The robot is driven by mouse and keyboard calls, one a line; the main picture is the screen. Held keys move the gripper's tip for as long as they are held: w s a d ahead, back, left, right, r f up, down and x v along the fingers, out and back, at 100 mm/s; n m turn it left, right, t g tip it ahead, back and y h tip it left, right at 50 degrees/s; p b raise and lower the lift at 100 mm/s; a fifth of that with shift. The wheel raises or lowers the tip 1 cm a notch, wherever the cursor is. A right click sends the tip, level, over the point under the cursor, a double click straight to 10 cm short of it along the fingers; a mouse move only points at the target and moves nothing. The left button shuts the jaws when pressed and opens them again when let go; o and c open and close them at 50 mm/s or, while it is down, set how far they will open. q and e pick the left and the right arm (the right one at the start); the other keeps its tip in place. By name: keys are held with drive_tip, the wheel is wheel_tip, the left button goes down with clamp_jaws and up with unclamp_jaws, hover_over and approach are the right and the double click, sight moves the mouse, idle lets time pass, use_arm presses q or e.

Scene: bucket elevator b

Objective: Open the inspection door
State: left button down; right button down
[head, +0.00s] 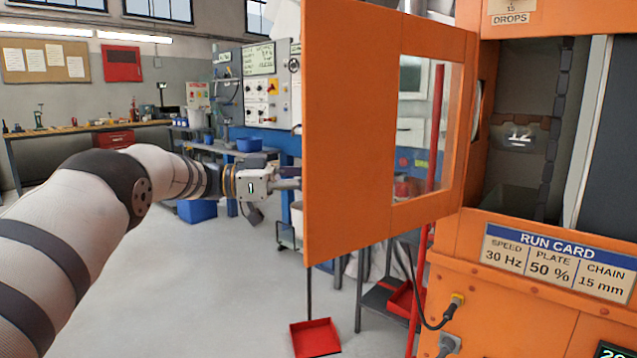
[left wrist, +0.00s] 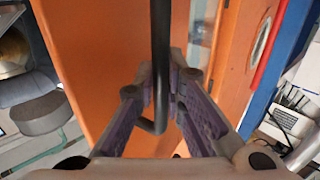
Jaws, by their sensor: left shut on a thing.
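The orange inspection door (head: 345,130) stands swung open from the orange elevator casing, with a clear window (head: 418,130) in it. Through the opening (head: 520,130) I see a dark bucket marked 12 on a chain. In the left wrist view the orange door panel (left wrist: 100,60) carries a dark bar handle (left wrist: 160,60). My left gripper (left wrist: 165,95) is shut around this handle. In the head view my left gripper (head: 285,184) reaches the door's outer left edge; its fingertips and the handle are hidden behind the door. My right gripper is not in view.
A run card (head: 555,262) is fixed on the casing below the opening. Workbenches (head: 90,127) stand behind; the grey floor at left is clear.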

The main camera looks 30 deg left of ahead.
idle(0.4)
use_arm(q)
drive_tip(key=c, duration=1.7)
unclamp_jaws()
drive_tip(key=shift+w, duration=0.1)
drive_tip(key=shift+o, duration=0.2)
drive_tip(key=shift+a, duration=0.1)
drive_tip(key=v, duration=1.2)
